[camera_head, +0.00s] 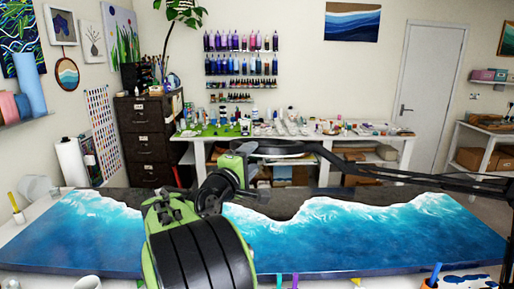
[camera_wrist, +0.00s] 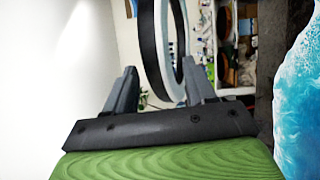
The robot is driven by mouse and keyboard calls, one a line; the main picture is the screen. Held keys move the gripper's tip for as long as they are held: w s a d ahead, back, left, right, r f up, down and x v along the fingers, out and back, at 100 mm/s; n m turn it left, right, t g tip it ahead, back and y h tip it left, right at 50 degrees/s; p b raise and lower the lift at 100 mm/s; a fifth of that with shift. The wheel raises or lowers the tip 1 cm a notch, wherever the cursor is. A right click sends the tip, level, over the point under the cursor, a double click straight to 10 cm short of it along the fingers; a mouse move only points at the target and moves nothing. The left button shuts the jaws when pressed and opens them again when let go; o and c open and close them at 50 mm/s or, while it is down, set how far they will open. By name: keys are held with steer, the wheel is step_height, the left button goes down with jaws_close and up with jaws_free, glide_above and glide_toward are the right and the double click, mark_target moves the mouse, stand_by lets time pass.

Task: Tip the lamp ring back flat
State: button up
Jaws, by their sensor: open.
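The lamp ring (camera_head: 268,147) is black on the outside and hangs above the blue and white resin panel (camera_head: 340,235). In the head view it shows as a thin, nearly level ellipse, so a small tilt is hard to judge. In the wrist view the ring (camera_wrist: 150,50) shows its black outer band and pale inner face. My gripper (camera_wrist: 159,72) is open, with its two fingers apart and the ring's near edge in the gap between them or just beyond. I cannot tell whether a finger touches it. In the head view my gripper (camera_head: 245,148) is at the ring's left side, partly hidden.
A black lamp arm (camera_head: 430,178) runs from the ring to the right edge. A cluttered bench (camera_head: 300,135) stands behind.

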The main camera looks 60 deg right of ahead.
mark_target(257, 154)
steer(key=d, duration=0.2)
steer(key=d+p, duration=0.1)
steer(key=d, duration=0.2)
steer(key=shift+s+r, duration=0.1)
steer(key=shift+r, duration=0.1)
steer(key=shift+a, duration=0.1)
jaws_close()
